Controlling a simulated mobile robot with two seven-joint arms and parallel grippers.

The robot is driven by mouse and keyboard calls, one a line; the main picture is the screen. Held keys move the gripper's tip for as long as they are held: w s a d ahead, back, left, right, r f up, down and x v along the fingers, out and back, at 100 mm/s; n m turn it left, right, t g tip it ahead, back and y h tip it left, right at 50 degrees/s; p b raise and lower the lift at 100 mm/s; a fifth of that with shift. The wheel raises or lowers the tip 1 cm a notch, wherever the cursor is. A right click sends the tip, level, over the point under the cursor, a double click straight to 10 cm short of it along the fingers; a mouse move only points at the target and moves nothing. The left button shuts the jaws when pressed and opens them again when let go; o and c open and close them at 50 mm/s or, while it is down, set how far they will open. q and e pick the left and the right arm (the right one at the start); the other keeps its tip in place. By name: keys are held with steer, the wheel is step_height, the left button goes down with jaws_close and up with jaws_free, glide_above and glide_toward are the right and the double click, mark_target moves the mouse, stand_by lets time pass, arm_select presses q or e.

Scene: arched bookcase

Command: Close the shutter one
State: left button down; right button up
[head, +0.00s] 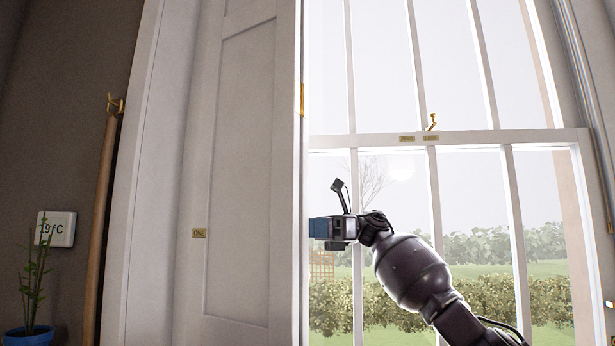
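Shutter one (245,180) is a tall white panelled shutter on the left side of the window, with a small brass plate (199,233) reading "ONE". It stands folded to the side, leaving the window panes uncovered. My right gripper (316,228) comes in from the lower right and points left at the shutter's right edge. Its tip end meets that edge in the picture, and the fingers are hidden or too small to make out. I cannot tell whether it touches the shutter or is behind it. My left gripper is not in view.
The sash window (450,90) behind has a brass catch (432,121) on its middle rail. A wooden pole (101,220), a wall thermostat (56,229) and a potted plant (33,285) are at the left. White frame and trim (590,110) border the right side.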

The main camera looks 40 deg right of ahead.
mark_target(307, 177)
step_height(307, 177, up, 9)
steer(key=shift+s+f+p, duration=0.1)
steer(key=shift+p, duration=0.5)
steer(key=shift+r, duration=1.1)
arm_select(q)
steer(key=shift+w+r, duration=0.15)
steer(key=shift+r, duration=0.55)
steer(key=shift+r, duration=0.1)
